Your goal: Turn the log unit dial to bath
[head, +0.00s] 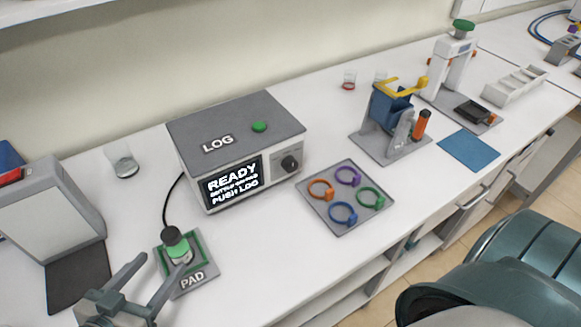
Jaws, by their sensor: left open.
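The log unit (238,150) is a grey-topped white box on the bench, left of the middle in the head view. Its screen (233,183) reads READY and PUSH LOG, with a smaller line between that is hard to read. The black dial (289,164) sits on the front face, right of the screen; its setting is too small to read. A green button (259,127) is on top. My left gripper (160,274) is open at the lower left, its fingers near the pad and apart from the log unit. My right gripper is not in view.
A tray (338,226) of coloured rings lies right of the unit. A blue device (391,108) stands behind it. A glass beaker (124,163) is at left.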

